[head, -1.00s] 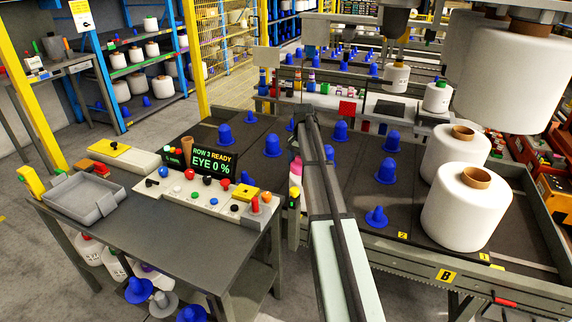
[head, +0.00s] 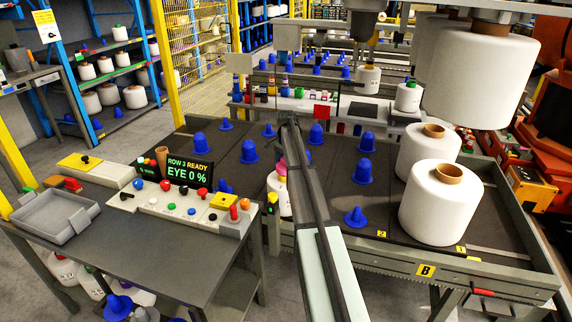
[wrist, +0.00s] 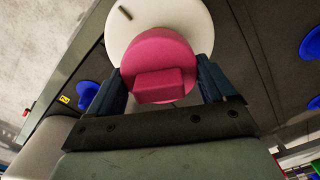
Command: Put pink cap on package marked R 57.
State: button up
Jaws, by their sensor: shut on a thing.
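The pink cap (wrist: 152,62) fills the middle of the wrist view, a round disc with a raised block on its near face. My gripper (wrist: 163,80) has its two dark blue fingers on either side of the cap and is shut on it. A round white package (wrist: 150,17) with a small brown mark shows directly behind the cap; I cannot tell whether they touch. In the head view a bit of the pink cap (head: 282,168) and the white package (head: 276,194) show left of my arm, which hides the gripper. No R 57 marking can be read.
A control desk with a display (head: 187,173) reading "ROW 3 READY, EYE 0 %" stands at the left. Several blue cones, such as one (head: 355,216), stand on the dark bed at the right. Large white bobbins (head: 438,205) stand there too, with another (head: 480,75) hanging above.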

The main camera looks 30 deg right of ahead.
jog(key=shift+f, duration=0.15)
jog(key=shift+f, duration=1.25)
jog(key=shift+f, duration=0.3)
jog(key=o, duration=0.8)
jog(key=shift+o, duration=0.2)
jog(key=shift+r, duration=0.1)
notch_tip(320, 180, up, 14)
jog(key=shift+f, duration=0.2)
jog(key=shift+s, duration=0.1)
